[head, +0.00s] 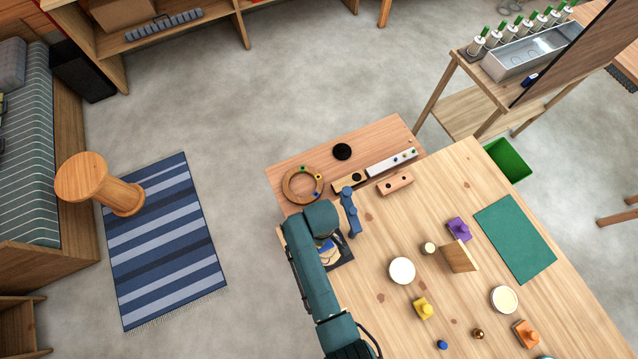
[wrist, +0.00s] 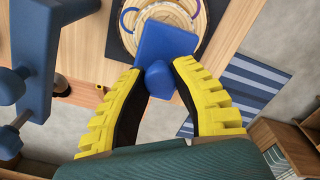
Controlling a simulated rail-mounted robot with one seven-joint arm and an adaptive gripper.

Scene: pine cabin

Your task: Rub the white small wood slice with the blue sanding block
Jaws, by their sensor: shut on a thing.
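The blue sanding block (wrist: 166,45), a flat blue plate with a round knob, is in my gripper (wrist: 158,72); the yellow fingers are shut on the knob. In the wrist view the block covers part of a round pale tan disc (wrist: 198,30) with blue and purple arcs, lying on a dark mat. I cannot tell whether the block touches it. In the head view my arm hides most of the gripper.
Purple (head: 459,229), yellow (head: 423,308) and orange (head: 525,333) knobbed blocks stand on the table. A blue stand (head: 349,212) is close beside my gripper. A small pale cylinder (head: 428,248), a tilted wood block (head: 459,257) and a green mat (head: 515,239) are farther right.

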